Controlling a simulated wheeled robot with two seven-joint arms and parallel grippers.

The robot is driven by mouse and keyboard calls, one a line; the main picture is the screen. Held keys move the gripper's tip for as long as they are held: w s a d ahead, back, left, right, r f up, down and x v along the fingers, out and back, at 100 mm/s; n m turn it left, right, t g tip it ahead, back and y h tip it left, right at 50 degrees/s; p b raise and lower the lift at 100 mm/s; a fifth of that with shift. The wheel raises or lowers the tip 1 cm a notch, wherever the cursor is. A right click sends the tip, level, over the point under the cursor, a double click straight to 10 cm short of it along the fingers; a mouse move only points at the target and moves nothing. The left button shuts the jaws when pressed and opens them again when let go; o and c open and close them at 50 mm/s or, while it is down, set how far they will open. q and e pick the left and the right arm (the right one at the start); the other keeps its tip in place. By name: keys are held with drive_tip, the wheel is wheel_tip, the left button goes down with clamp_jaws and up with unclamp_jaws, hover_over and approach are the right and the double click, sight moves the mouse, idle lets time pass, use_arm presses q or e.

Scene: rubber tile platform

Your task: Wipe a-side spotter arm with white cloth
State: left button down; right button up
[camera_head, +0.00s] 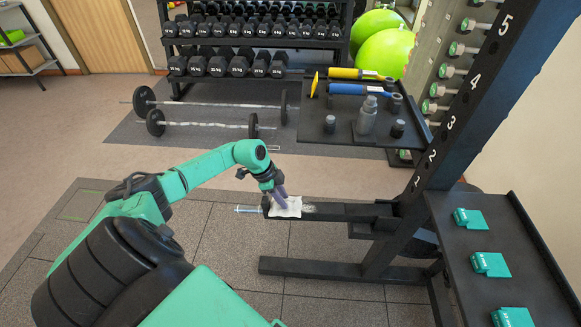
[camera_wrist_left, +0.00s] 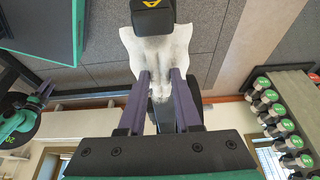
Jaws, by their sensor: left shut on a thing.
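The white cloth (camera_head: 288,208) lies over the top of the black spotter arm (camera_head: 350,212) near its outer left end. My left gripper (camera_head: 281,198) comes down on the cloth from above and is shut on it. In the left wrist view, the cloth (camera_wrist_left: 158,48) spreads beyond the purple fingers of my left gripper (camera_wrist_left: 161,76), with a bunched part between them. The black end of the spotter arm with a yellow mark (camera_wrist_left: 152,12) shows past the cloth. A pale smudge (camera_head: 310,208) shows on the arm just right of the cloth. My right gripper is not in view.
The black rack upright (camera_head: 455,120) with white numbers stands right of the spotter arm. A shelf tray (camera_head: 345,130) with tools and a bottle is above. A side shelf (camera_head: 500,240) holds green pieces. Barbells (camera_head: 210,106) lie behind. The floor left of the arm is clear.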

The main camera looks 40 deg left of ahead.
use_arm(q)
drive_tip(key=w+d, duration=0.1)
drive_tip(key=d, duration=0.1)
drive_tip(key=w+d+p, duration=0.1)
drive_tip(key=d, duration=0.1)
drive_tip(key=w+d+p, duration=0.1)
drive_tip(key=w+d, duration=0.1)
drive_tip(key=shift+d+r, duration=0.2)
drive_tip(key=shift+r, duration=0.2)
drive_tip(key=shift+w+d, duration=0.4)
drive_tip(key=shift+d, duration=0.25)
drive_tip(key=shift+w+d, duration=0.4)
drive_tip(key=shift+d, duration=0.25)
wheel_tip(320, 180, up, 7)
drive_tip(key=p, duration=0.7)
drive_tip(key=shift+s+a+p, duration=0.15)
drive_tip(key=shift+a+p, duration=0.15)
drive_tip(key=shift+f, duration=0.1)
